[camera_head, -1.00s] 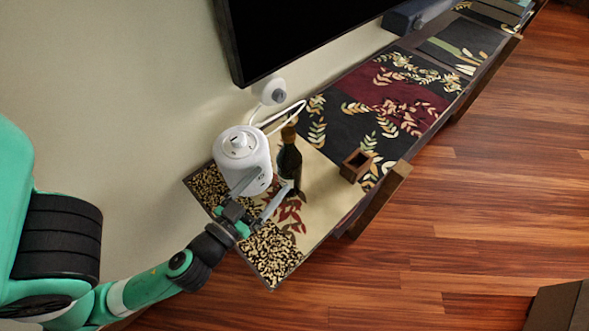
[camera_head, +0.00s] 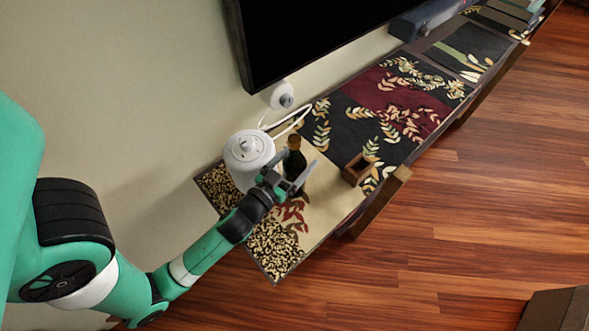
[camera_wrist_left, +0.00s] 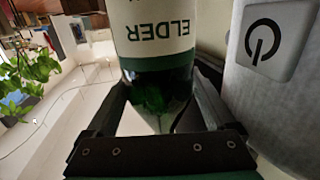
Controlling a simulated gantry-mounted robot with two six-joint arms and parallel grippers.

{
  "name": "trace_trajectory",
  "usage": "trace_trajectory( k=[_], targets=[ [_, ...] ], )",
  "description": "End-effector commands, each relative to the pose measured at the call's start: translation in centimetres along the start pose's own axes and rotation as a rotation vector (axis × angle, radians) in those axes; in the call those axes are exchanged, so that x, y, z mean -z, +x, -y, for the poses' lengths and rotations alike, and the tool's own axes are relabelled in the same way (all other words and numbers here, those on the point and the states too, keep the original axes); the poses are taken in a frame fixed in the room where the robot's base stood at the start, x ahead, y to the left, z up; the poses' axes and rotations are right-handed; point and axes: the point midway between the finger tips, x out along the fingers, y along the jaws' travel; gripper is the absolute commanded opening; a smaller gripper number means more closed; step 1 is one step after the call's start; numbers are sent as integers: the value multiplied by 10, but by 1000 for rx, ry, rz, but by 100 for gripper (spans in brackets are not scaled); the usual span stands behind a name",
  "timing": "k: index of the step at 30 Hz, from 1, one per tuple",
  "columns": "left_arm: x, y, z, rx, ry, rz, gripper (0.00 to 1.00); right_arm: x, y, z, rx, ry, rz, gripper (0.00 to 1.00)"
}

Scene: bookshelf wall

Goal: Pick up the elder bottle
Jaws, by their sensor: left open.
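The elder bottle (camera_head: 294,160) is dark with a brown cap and stands upright on the patterned shelf top (camera_head: 329,205). In the left wrist view its cream label (camera_wrist_left: 152,28) reads ELDER upside down, above dark green glass. I cannot tell whether the fingers touch the glass. My right gripper is not in view.
A white round appliance (camera_head: 248,156) with a power button stands close beside the bottle, its cable running back to a wall socket (camera_head: 279,95). A small brown open box (camera_head: 358,169) sits to the right. A black screen (camera_head: 300,38) hangs above.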

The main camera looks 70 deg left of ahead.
Motion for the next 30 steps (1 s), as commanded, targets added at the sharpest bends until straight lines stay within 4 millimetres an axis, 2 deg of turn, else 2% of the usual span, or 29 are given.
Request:
trace_trajectory(
  k=[3,10,11,25,30],
  targets=[
    [0,15,0,0,0,0,88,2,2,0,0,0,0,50],
    [-1,17,0,-1,1,1,88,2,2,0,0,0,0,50],
    [-1,17,0,-1,1,1,85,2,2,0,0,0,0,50],
    [-1,17,-1,-2,1,1,0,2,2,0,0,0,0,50],
    [2,17,-1,-3,0,-4,0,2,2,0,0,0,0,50]
  ],
)
